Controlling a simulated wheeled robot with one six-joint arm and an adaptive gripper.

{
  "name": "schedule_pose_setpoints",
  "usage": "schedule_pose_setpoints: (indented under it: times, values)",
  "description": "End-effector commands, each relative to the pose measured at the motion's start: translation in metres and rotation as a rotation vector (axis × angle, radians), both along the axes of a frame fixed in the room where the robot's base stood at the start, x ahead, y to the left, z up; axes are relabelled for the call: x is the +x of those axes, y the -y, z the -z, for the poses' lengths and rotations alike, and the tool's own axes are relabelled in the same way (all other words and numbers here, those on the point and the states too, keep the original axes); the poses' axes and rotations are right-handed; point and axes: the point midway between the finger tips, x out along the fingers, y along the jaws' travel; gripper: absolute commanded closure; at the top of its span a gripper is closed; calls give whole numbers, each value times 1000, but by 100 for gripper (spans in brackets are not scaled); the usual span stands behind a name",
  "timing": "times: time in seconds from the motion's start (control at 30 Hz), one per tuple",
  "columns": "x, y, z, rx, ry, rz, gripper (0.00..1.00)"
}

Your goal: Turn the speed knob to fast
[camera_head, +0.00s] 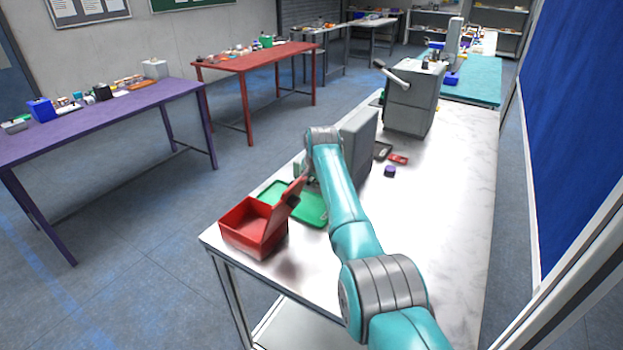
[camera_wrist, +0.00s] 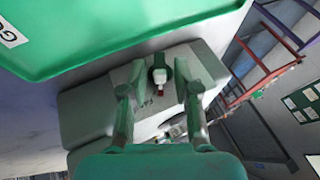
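A small dark speed knob with a pale lever-like front (camera_wrist: 160,76) and a red spot below it sits on the panel of a grey machine (camera_wrist: 85,110) in the wrist view. My gripper (camera_wrist: 157,84) is open, with one finger to each side of the knob in the picture. Whether either finger touches it, I cannot tell. Small markings beside the knob are too small to read. In the head view, a grey upright housing (camera_head: 358,148) stands behind my arm, which hides the knob and most of my gripper.
A green tray (camera_head: 312,208) lies below my wrist; its edge (camera_wrist: 120,55) fills the wrist view's top left. A red box with its lid up (camera_head: 252,232) stands beside it. A purple piece (camera_head: 390,171) and a red piece (camera_head: 398,159) lie right of the housing. The table's right side is clear.

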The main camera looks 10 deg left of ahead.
Motion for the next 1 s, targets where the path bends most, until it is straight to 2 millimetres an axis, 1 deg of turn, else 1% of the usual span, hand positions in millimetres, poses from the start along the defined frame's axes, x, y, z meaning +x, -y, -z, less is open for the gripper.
schedule_pose_setpoints:
  times: [0.2, 0.33, 0.8, 1.0]
  values:
    - [0, 1, 1, 6, 2, 1, 100]
    - [0, 2, 2, 43, 16, 2, 100]
    - [-2, 7, 5, 338, 123, 1, 100]
    - [-2, 7, 5, 373, 136, 0, 100]
